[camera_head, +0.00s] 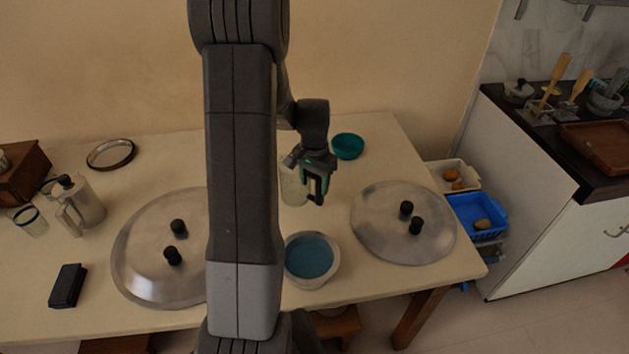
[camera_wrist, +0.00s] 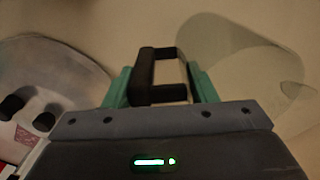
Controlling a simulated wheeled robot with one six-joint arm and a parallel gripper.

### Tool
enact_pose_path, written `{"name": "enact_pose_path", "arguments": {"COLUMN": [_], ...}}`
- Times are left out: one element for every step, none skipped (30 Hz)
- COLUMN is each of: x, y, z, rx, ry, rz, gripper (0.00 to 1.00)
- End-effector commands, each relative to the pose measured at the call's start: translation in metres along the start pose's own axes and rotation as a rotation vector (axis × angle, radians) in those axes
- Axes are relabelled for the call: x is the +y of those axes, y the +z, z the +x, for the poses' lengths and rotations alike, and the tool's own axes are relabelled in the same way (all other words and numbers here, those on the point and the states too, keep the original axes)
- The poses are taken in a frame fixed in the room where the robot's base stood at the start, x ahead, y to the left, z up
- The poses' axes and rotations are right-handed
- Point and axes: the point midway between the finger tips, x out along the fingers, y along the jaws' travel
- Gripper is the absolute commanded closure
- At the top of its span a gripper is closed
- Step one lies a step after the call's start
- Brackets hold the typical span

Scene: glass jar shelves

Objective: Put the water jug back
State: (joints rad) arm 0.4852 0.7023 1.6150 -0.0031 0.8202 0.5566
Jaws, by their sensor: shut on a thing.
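The water jug is clear glass with a dark handle. In the head view the jug (camera_head: 293,188) is at the middle of the table, its left part hidden behind my arm. My gripper (camera_head: 316,184) is just to its right, shut on the handle. In the wrist view the black handle (camera_wrist: 144,75) sits between the green fingers of my gripper (camera_wrist: 158,85), and the see-through jug body (camera_wrist: 232,58) shows beyond. I cannot tell whether the jug's base touches the table.
A bowl with blue contents (camera_head: 310,257) is in front of the jug, and a teal bowl (camera_head: 347,146) behind it. Round metal lids with black knobs lie left (camera_head: 150,262) and right (camera_head: 385,238). A lidded clear pitcher (camera_head: 85,205) stands at the left. Bare table (camera_head: 380,135) shows back right.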

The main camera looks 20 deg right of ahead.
Motion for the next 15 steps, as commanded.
{"name": "enact_pose_path", "arguments": {"x": [-0.0001,-0.0001,-0.0001,-0.0001,-0.0001,-0.0001,-0.0001,-0.0001,-0.0001,-0.0001,-0.0001,-0.0001,-0.0001,-0.0001,-0.0001], "y": [-0.0002,-0.0002,-0.0002,-0.0001,-0.0001,-0.0001,-0.0001,-0.0002,-0.0001,-0.0001,-0.0001,-0.0001,-0.0001,-0.0001,-0.0001], "z": [0.0009,0.0012,0.0017,0.0021,0.0025,0.0029,0.0033,0.0037,0.0041,0.0045,0.0049,0.0053,0.0057,0.0061,0.0066], "rx": [0.001,0.001,0.001,0.001,0.001,0.001,0.001,0.001,0.001,0.001,0.001,0.001,0.001,0.001,0.001], "ry": [0.0,0.0,0.0,0.0,0.0,0.0,0.0,0.0,0.0,0.0,0.0,0.0,0.0,0.0,0.0], "rz": [0.0,0.0,0.0,0.0,0.0,0.0,0.0,0.0,0.0,0.0,0.0,0.0,0.0,0.0,0.0], "gripper": [1.0,1.0,1.0,1.0,1.0,1.0,1.0,1.0,1.0,1.0,1.0,1.0,1.0,1.0,1.0]}}
